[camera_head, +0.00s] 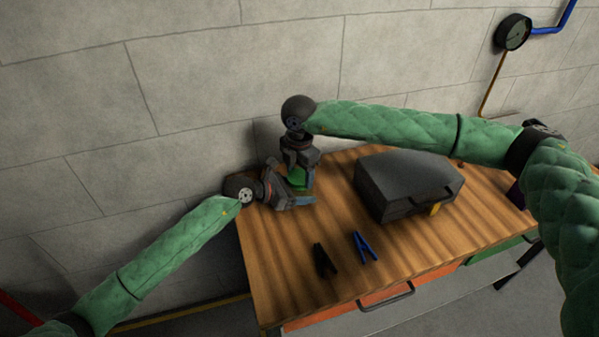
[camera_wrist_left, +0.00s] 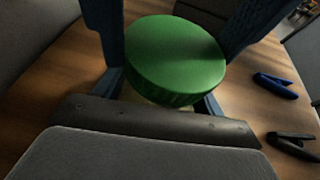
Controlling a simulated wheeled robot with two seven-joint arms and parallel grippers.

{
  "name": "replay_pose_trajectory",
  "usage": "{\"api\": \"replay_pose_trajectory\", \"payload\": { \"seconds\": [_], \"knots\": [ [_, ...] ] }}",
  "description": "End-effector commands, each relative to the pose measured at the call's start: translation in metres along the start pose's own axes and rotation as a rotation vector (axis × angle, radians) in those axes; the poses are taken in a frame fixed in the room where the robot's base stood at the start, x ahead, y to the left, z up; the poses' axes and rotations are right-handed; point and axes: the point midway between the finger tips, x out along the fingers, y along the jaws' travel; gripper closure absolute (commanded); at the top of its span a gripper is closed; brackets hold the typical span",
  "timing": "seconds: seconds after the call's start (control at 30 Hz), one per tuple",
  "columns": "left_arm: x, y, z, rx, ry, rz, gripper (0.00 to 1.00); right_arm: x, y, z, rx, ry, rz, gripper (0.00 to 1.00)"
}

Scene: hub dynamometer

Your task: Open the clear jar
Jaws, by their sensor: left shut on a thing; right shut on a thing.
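The clear jar (camera_wrist_left: 148,98) stands at the left back of the workbench, and only a pale strip of its body shows under its round green lid (camera_wrist_left: 175,58). The lid also shows in the head view (camera_head: 297,183), mostly covered by my grippers. My left gripper (camera_head: 301,199) comes in low from the left and is shut on the jar body. My right gripper (camera_head: 299,176) points straight down from above and is shut on the lid, with its blue fingers on both sides. The lid sits on the jar; whether it has turned cannot be seen.
A dark grey case (camera_head: 400,180) with a yellow latch stands to the right on the wooden workbench (camera_head: 270,275). A black clip (camera_head: 324,260) and a blue clip (camera_head: 364,246) lie in front. The block wall is close behind. The front left of the bench is clear.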

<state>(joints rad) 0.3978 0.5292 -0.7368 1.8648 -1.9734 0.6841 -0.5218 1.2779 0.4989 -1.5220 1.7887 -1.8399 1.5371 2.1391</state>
Motion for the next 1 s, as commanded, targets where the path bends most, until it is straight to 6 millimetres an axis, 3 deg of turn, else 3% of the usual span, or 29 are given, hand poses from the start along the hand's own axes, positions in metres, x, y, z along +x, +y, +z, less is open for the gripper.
{"api": "replay_pose_trajectory", "payload": {
  "seconds": [0.3,0.63,0.67,0.73,0.77,1.0],
  "knots": [
    [0.0000,-0.0001,0.0000,0.000,0.000,0.000,0.94,-0.0005,0.0001,0.0004,-0.249,0.000,0.001,0.66],
    [0.0000,-0.0002,-0.0001,0.000,0.000,0.000,0.94,-0.0006,0.0002,0.0006,-0.276,0.000,0.001,0.66],
    [0.0000,-0.0002,-0.0001,0.000,0.000,0.000,0.94,-0.0006,0.0002,0.0006,-0.276,0.000,0.001,0.35],
    [0.0000,-0.0002,-0.0001,0.000,0.000,0.000,0.94,-0.0006,0.0001,0.0005,-0.276,0.000,0.001,0.21],
    [0.0000,-0.0002,-0.0001,0.000,0.000,0.000,0.94,-0.0005,0.0001,0.0005,-0.276,0.000,0.000,0.17],
    [0.0000,-0.0002,-0.0001,0.000,0.000,0.000,0.94,-0.0005,0.0001,0.0003,-0.275,0.000,0.000,0.17]
  ]
}}
